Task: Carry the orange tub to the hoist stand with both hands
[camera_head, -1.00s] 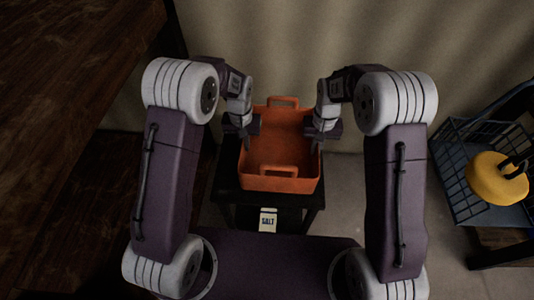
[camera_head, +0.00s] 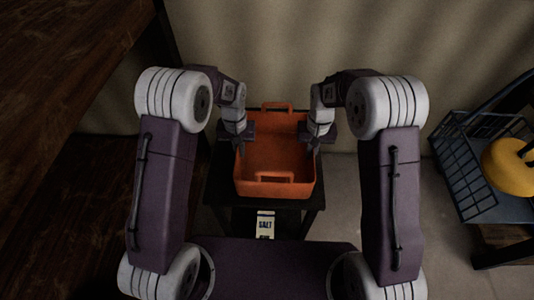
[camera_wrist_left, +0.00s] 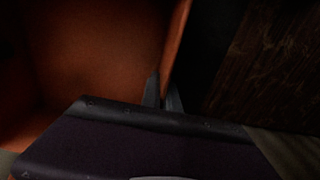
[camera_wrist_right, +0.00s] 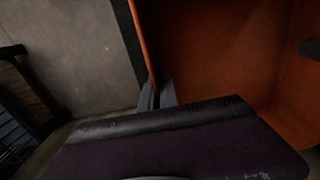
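The orange tub (camera_head: 275,188) is an open, empty box with a loop handle on its far and near sides. It is upright at or just over the low black stand (camera_head: 222,192); I cannot tell if it touches. My left gripper (camera_head: 239,143) is at the tub's left wall; in the left wrist view its fingers (camera_wrist_left: 162,92) are close together with the wall between them. My right gripper (camera_head: 314,143) is at the right wall; in the right wrist view its fingers (camera_wrist_right: 156,94) pinch that wall. I cannot identify the hoist stand.
A SALT packet (camera_head: 265,224) is low at the stand's front. At right, a wire basket (camera_head: 462,170) holds a yellow rounded object (camera_head: 511,168) with a dark handle. A dark wooden table (camera_head: 70,60) fills the left. A pale wall (camera_head: 300,40) is behind the tub.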

